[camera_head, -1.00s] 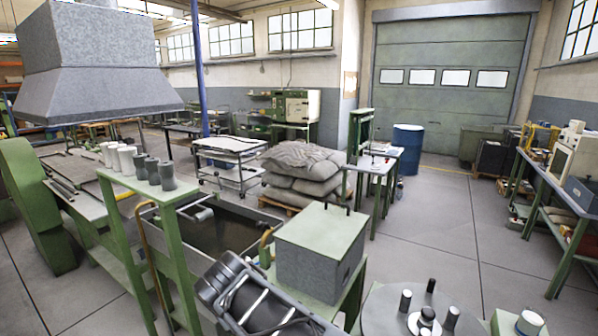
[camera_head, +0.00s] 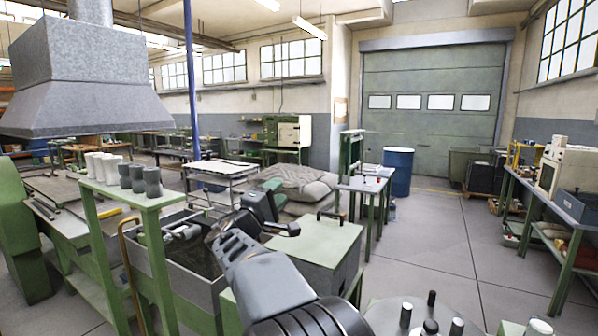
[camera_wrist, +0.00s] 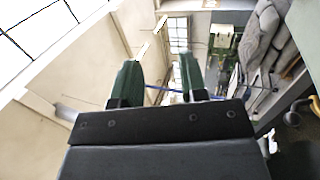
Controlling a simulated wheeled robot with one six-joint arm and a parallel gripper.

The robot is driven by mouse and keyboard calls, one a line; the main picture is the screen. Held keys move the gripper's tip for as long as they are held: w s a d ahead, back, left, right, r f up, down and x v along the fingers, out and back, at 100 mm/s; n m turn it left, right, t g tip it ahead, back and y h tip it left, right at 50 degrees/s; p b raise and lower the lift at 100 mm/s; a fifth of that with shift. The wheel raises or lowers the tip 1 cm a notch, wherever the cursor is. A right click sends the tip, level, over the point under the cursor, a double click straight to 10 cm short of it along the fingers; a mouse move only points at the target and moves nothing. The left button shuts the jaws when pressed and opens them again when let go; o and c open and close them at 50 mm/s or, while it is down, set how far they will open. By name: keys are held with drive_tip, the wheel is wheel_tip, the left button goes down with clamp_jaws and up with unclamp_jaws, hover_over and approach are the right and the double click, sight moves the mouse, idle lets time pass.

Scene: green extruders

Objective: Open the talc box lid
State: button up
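The talc box (camera_head: 338,262) is a grey-green box on a green stand, right of the centre in the head view. Its flat lid (camera_head: 308,239) is closed, with a dark bar handle (camera_head: 330,214) on top. My gripper (camera_head: 283,207) is raised to the left of the handle, apart from it. In the wrist view, the two green fingers of my gripper (camera_wrist: 160,72) are spread with nothing between them. The talc box cannot be made out for certain in the wrist view, which faces the windows and ceiling.
A dark tank (camera_head: 190,262) stands left of the box, beside a green shelf (camera_head: 125,198) with several grey and white cups. Stacked sacks (camera_head: 305,182) lie behind. A round table (camera_head: 385,318) with small bottles is at the front right. Open floor (camera_head: 430,240) lies to the right.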

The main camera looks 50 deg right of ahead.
drive_tip(key=p+x, duration=0.4)
drive_tip(key=x, duration=0.7)
drive_tip(key=shift+d, duration=0.4)
drive_tip(key=shift+r, duration=0.1)
drive_tip(key=shift+c, duration=0.2)
clamp_jaws()
idle(0.4)
drive_tip(key=shift+o, duration=0.2)
unclamp_jaws()
